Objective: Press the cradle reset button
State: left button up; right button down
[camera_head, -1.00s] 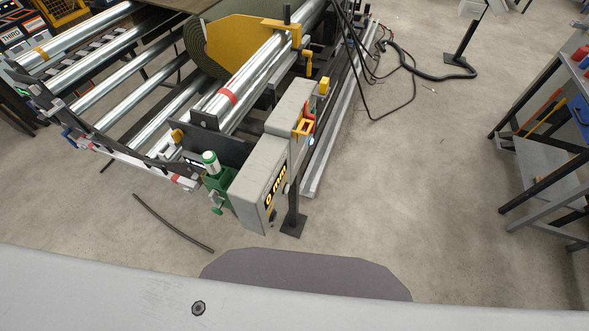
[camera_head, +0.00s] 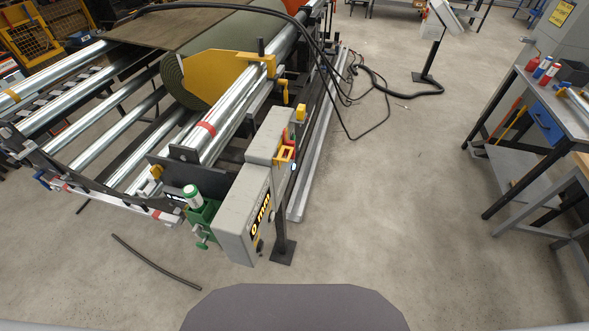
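The turf cradle machine has shiny metal rollers (camera_head: 124,124) at the left and a thick green turf roll (camera_head: 172,80) beside a yellow side plate (camera_head: 215,75). A grey control box (camera_head: 243,215) with a "0 mm" display stands at the machine's near end. A small dark knob or button (camera_head: 261,246) is low on its display face. A small pale round part (camera_head: 293,167) sits farther up, near a yellow bracket (camera_head: 285,153) with red behind it. I cannot tell which is the cradle reset button. Neither of my grippers is in view.
A green clamp with a white-topped cylinder (camera_head: 193,196) adjoins the box. A dark strip (camera_head: 155,262) lies on the floor. Black cables (camera_head: 350,125) trail behind. A workbench (camera_head: 560,130) stands at right. The concrete floor (camera_head: 400,200) between is clear.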

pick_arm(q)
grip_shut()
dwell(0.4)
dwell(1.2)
